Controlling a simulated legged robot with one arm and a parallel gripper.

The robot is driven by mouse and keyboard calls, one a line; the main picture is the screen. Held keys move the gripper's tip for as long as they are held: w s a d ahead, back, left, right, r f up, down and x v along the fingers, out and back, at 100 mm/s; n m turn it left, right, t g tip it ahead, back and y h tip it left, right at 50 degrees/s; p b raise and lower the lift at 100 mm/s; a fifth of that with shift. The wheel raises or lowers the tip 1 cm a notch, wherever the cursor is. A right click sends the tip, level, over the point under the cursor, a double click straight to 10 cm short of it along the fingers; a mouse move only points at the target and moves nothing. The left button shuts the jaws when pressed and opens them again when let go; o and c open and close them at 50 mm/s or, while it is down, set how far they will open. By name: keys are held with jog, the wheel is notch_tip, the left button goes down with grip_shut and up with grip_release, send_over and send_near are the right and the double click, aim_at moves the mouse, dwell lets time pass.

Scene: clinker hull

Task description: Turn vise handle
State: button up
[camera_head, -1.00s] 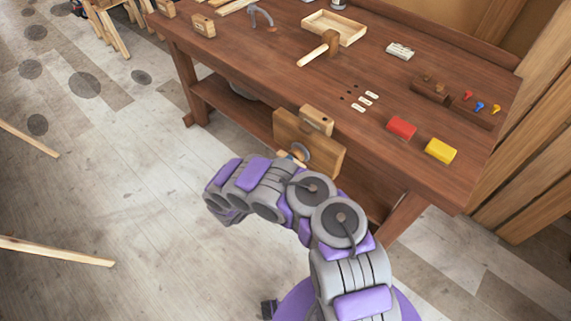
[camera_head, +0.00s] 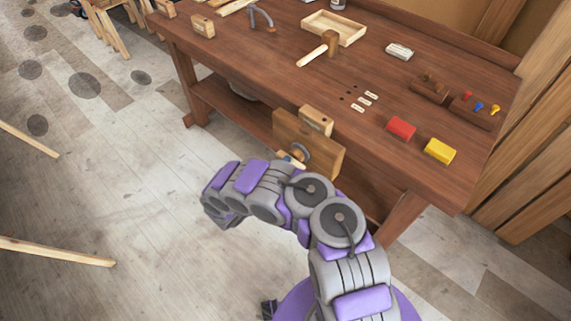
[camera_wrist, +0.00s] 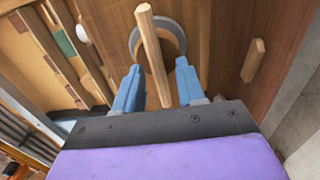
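The vise (camera_head: 309,134) is a wooden block on the front edge of the workbench, with a grey round metal hub in its face. In the wrist view the vise handle (camera_wrist: 153,52) is a light wooden bar crossing in front of the grey ring-shaped hub (camera_wrist: 178,36). My gripper (camera_wrist: 158,75) has two blue fingers, one on each side of the bar. Gaps show between the bar and both fingers, so it is open around the handle. In the head view the fingers are mostly hidden by my arm.
The workbench (camera_head: 230,60) carries a mallet (camera_head: 320,48), a shallow wooden tray (camera_head: 352,34), a red block (camera_head: 401,127) and a yellow block (camera_head: 440,150). A wooden peg (camera_wrist: 253,60) sticks out right of the handle in the wrist view.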

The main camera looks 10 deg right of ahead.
jog(key=p+v, duration=0.2)
jog(key=v, duration=1.4)
jog(key=shift+a, duration=0.2)
